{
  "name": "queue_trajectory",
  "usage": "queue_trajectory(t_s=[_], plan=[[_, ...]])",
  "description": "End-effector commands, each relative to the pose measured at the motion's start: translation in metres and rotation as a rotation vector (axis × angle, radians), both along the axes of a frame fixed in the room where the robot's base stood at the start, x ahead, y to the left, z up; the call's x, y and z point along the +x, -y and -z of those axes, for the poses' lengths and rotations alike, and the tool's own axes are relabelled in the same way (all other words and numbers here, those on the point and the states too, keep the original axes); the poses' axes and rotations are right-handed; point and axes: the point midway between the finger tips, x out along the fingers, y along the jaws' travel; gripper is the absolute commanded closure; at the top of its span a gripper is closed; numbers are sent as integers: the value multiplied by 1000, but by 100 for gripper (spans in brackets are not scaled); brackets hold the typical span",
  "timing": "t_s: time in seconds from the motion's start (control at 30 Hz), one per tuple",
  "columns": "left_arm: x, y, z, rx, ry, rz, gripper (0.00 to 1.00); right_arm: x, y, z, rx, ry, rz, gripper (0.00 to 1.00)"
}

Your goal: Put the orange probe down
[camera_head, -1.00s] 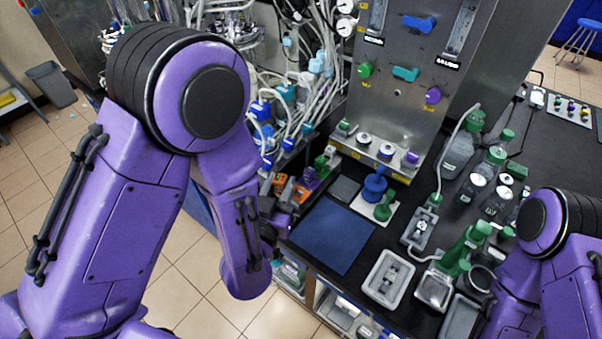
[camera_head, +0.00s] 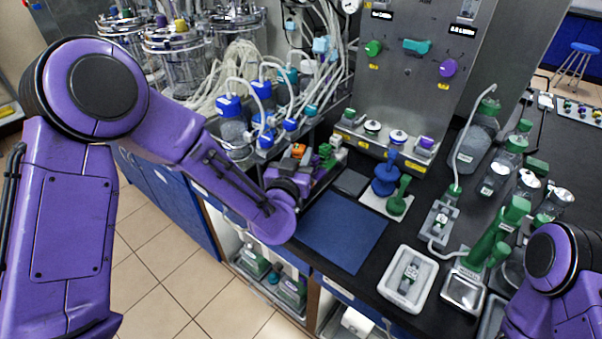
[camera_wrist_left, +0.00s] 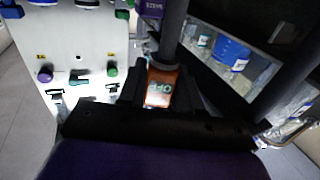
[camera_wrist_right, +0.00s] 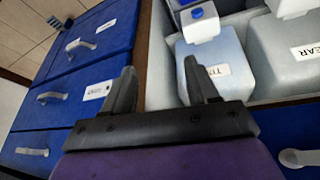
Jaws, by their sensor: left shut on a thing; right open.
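The orange probe (camera_wrist_left: 160,86) shows in the left wrist view, with a pale label and a dark shaft rising from it. My left gripper (camera_wrist_left: 160,92) is shut on it, one dark finger on each side. In the head view an orange part (camera_head: 299,150) shows at the end of my left arm, by the bench's left edge; the arm hides much of it, so I cannot tell whether it touches anything below. My right gripper (camera_wrist_right: 160,84) is open and empty in the right wrist view, above blue drawers and white bottles; the head view does not show its fingers.
A bare dark-blue mat (camera_head: 343,232) lies on the black bench, right of my left gripper. Behind it stand a blue holder (camera_head: 384,182) and a green holder (camera_head: 397,203). A white tray (camera_head: 386,279) is to the right. Tubed bottles (camera_head: 236,130) stand behind left.

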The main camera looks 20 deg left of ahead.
Motion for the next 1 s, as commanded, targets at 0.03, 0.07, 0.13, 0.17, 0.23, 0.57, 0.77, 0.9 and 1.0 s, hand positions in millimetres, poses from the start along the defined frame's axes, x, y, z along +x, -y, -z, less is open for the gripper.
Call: queue_trajectory(t_s=[0.03, 0.07, 0.13, 0.17, 0.23, 0.57, 0.77, 0.9, 1.0], plan=[[5, 0, 11, -2, 0, -2, 100, 0, 0, 10, 0, 0, 0, 41], [6, 0, 18, -2, -2, -1, 100, 0, 0, 16, 0, 0, 0, 41], [5, 0, 35, -1, -2, 0, 100, 0, 0, 31, -1, 1, 0, 41], [5, 1, 39, -1, -1, 1, 100, 0, 0, 35, 0, 0, 0, 41], [6, 1, 41, 0, 1, 2, 100, 0, 0, 36, 0, 0, 0, 41], [5, 1, 41, 0, 0, 2, 100, 0, 0, 35, 0, 0, 0, 41], [5, 1, 48, 0, 0, 1, 100, 0, 0, 40, 0, 0, 0, 41], [5, 1, 49, 0, 0, 1, 100, 0, 0, 41, 0, 0, 0, 41], [5, 1, 49, 0, 0, 1, 44, 0, 0, 41, 0, 0, 0, 41]])
